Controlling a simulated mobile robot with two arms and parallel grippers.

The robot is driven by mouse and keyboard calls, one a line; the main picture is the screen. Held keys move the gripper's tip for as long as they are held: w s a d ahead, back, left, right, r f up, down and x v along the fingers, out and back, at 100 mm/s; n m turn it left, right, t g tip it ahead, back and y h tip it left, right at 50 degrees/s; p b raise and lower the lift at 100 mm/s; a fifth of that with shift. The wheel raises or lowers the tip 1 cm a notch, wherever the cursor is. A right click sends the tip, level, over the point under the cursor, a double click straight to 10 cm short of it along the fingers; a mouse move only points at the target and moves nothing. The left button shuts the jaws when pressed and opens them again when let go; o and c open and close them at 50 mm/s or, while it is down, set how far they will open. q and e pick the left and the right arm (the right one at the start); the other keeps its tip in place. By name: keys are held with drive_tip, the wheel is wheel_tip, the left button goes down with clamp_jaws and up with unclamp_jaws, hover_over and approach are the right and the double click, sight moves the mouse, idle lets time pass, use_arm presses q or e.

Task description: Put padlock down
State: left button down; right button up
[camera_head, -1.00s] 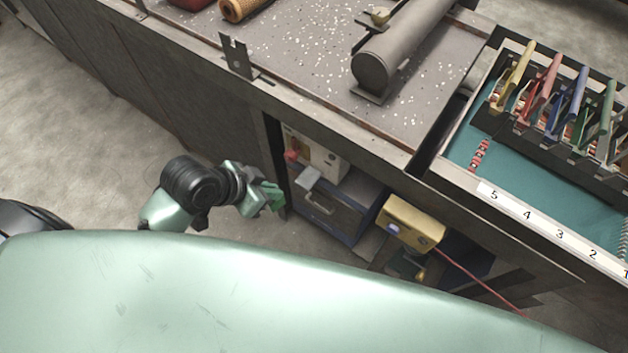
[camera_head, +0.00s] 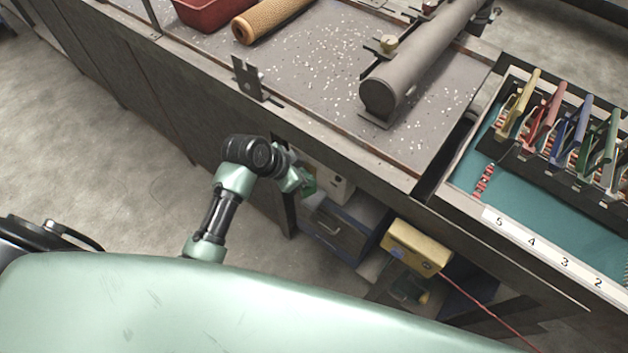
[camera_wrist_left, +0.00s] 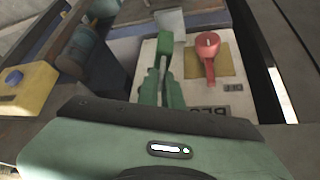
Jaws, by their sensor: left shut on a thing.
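My left gripper (camera_head: 298,180) is beside the bench front, close to a white panel box (camera_head: 338,190) below the worktop. In the left wrist view its fingers (camera_wrist_left: 160,78) are shut on a small green thing, which I take to be the padlock (camera_wrist_left: 165,43). My right gripper is not in view.
A blue drawer box (camera_head: 335,228) and a yellow box (camera_head: 412,247) with a red cable stand below the worktop. On top are a grey tube (camera_head: 420,60), a mesh roll (camera_head: 268,17) and a red bin (camera_head: 203,11). A numbered tray (camera_head: 560,215) is at right.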

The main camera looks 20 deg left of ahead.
use_arm(q)
drive_tip(key=shift+w+d+r, duration=0.1)
drive_tip(key=shift+w+d, duration=0.1)
drive_tip(key=shift+w, duration=0.35)
drive_tip(key=shift+w+d+r, duration=0.1)
drive_tip(key=shift+w+d, duration=0.1)
drive_tip(key=shift+w, duration=0.35)
drive_tip(key=shift+w+d+f+p, duration=0.1)
drive_tip(key=shift+w+f+p, duration=0.05)
drive_tip(key=shift+f, duration=1.1)
drive_tip(key=shift+w+a+f+p, duration=0.1)
drive_tip(key=shift+f+p, duration=0.05)
drive_tip(key=shift+f, duration=1.05)
drive_tip(key=shift+w+d+f+p, duration=0.1)
drive_tip(key=shift+w+f+p, duration=0.05)
drive_tip(key=shift+f, duration=1.1)
drive_tip(key=shift+f, duration=0.1)
drive_tip(key=c, duration=1.6)
unclamp_jaws()
drive_tip(key=v, duration=1.2)
drive_tip(key=shift+d, duration=0.1)
